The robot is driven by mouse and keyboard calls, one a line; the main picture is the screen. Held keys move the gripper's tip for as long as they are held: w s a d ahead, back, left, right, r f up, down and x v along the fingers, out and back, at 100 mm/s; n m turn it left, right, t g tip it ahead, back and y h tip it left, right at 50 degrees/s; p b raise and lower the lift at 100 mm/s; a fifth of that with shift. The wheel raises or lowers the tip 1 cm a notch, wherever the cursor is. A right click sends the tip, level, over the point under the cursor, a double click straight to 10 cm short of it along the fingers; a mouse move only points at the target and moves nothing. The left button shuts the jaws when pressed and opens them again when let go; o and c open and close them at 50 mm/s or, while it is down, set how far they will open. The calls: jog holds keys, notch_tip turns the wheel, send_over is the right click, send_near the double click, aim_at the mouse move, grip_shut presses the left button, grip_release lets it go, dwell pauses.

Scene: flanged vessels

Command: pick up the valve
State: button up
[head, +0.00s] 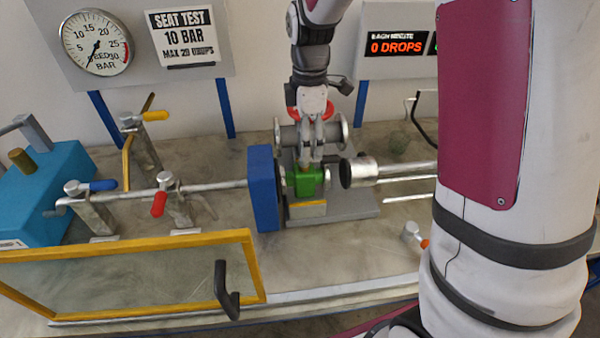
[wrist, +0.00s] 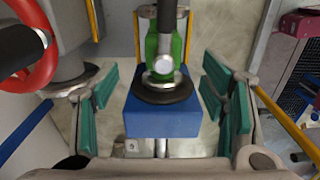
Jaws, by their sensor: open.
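The green valve (head: 308,181) sits in the test rig between the blue plate (head: 263,188) and the dark-faced round clamp end (head: 346,173). My gripper (head: 312,160) is directly above the valve, pointing down, with its fingers close to the valve's top. In the wrist view the valve (wrist: 152,44) shows at the upper middle, with a dark round disc below it and a blue block (wrist: 163,123) behind. My gripper (wrist: 165,100) is open there, its teal pads wide apart on both sides, with nothing held. I cannot tell whether a finger touches the valve.
A grey flanged spool (head: 335,132) lies just behind my gripper. A yellow-framed clear guard (head: 130,268) stands at the front left. Toggle clamps with red and blue handles (head: 159,203) hold the rod at left. A red wheel (wrist: 32,45) is at the wrist view's upper left.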

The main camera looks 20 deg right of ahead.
aim_at(304, 168)
notch_tip(304, 168, down, 6)
jog(key=shift+a+f, duration=0.1)
jog(key=f, duration=0.1)
jog(key=f+p, duration=0.1)
jog(key=f, duration=0.2)
jog(key=shift+s+a+f+p, duration=0.2)
jog(key=shift+s+a+p, duration=0.05)
jog(key=shift+a+p, duration=0.1)
jog(key=shift+f, duration=0.5)
jog(key=shift+w, duration=0.15)
grip_shut()
